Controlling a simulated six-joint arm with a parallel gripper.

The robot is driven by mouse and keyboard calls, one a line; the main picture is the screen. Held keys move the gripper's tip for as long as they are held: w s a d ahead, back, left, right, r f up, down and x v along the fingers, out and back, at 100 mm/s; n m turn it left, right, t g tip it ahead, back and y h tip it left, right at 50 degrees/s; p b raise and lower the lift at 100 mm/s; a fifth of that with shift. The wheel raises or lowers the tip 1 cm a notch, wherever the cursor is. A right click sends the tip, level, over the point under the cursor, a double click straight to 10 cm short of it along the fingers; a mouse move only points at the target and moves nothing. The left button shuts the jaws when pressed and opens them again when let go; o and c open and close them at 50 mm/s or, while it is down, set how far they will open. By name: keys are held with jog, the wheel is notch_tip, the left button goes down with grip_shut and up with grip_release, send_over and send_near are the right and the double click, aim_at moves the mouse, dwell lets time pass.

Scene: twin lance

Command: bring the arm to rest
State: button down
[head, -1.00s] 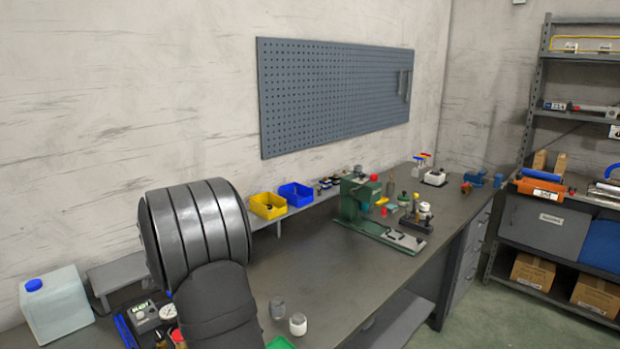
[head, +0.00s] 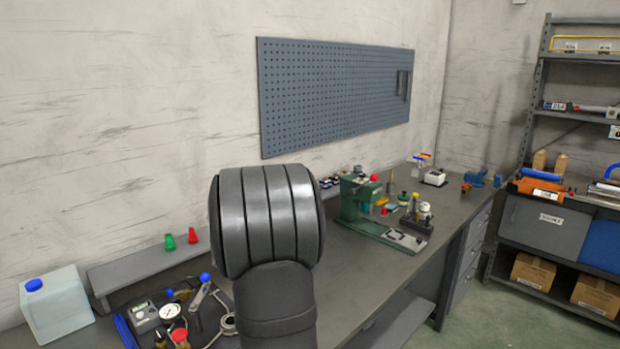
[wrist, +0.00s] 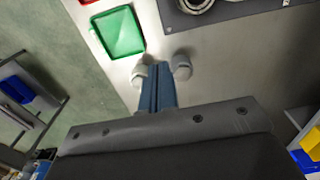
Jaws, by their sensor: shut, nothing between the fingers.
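My gripper (wrist: 158,90) shows in the wrist view with its two blue-grey fingers closed together and nothing between them. Its tips point toward two small pale jars, a left one (wrist: 139,74) and a right one (wrist: 181,67). I cannot tell the height of the fingertips above the bench. In the head view my arm's thick dark links rise in front of the bench and hide part of it. The gripper itself does not show there.
The wrist view shows a green tray (wrist: 118,33) beyond the jars. In the head view, a gauge panel and tools (head: 172,312), a white jug (head: 56,305) and a green press (head: 355,198) stand around the arm. Bare bench (head: 345,275) lies right of it.

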jog(key=s+d+r, duration=0.1)
jog(key=s+d, duration=0.5)
jog(key=s, duration=0.4)
jog(key=shift+s+r, duration=0.15)
jog(key=shift+s, duration=0.05)
jog(key=c, duration=2.1)
grip_release()
jog(key=shift+d, duration=0.1)
